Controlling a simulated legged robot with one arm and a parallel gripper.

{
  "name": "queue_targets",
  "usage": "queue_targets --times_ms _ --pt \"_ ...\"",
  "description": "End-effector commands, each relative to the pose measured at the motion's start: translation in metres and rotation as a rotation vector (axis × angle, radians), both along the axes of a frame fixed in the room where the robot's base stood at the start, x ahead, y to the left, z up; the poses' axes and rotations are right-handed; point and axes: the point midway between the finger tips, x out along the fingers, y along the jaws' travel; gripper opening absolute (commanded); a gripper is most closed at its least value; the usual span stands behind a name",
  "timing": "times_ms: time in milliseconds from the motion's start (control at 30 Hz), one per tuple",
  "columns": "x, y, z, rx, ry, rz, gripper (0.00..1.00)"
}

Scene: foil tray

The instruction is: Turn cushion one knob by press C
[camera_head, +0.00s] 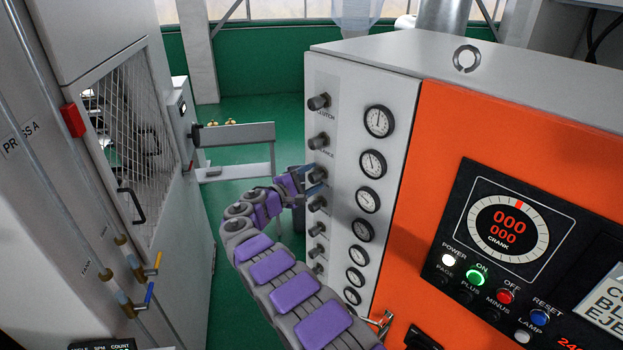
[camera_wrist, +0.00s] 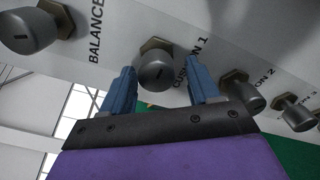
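The cushion one knob (camera_wrist: 157,72) is a grey round knob on a hex base, with "CUSHION 1" printed beside it. My gripper (camera_wrist: 160,82) is open, with its blue fingers on either side of this knob in the wrist view. A gap shows at the right finger; I cannot tell whether the left finger touches. In the head view my gripper (camera_head: 303,180) is at the column of knobs on the white panel (camera_head: 338,120), just below the balance knob (camera_head: 318,141), and largely covers the cushion one knob. No press C label is readable.
The balance knob (camera_wrist: 35,28) and cushion two knob (camera_wrist: 242,90) flank the gripper. Several gauges (camera_head: 379,121) line the panel. An orange console (camera_head: 440,150) with lit buttons stands right. Press A's grey cabinet (camera_head: 105,40) stands left. Green floor (camera_head: 245,108) lies between.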

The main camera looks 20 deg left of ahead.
Motion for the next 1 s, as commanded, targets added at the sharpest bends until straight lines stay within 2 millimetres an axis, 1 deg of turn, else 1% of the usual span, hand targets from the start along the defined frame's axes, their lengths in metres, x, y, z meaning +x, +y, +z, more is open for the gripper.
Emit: queue_targets --times_ms 233,367,467,800,1000 --pt "-0.001 -0.006 0.004 0.005 -0.003 -0.003 0.60" --pt "-0.011 -0.001 0.005 0.004 -0.005 -0.002 0.60" --pt "-0.028 0.009 0.003 0.002 -0.005 0.000 0.60" --pt "-0.095 0.050 -0.002 0.001 -0.002 0.001 0.60" --pt "-0.129 0.065 -0.002 0.001 -0.001 0.001 0.60"
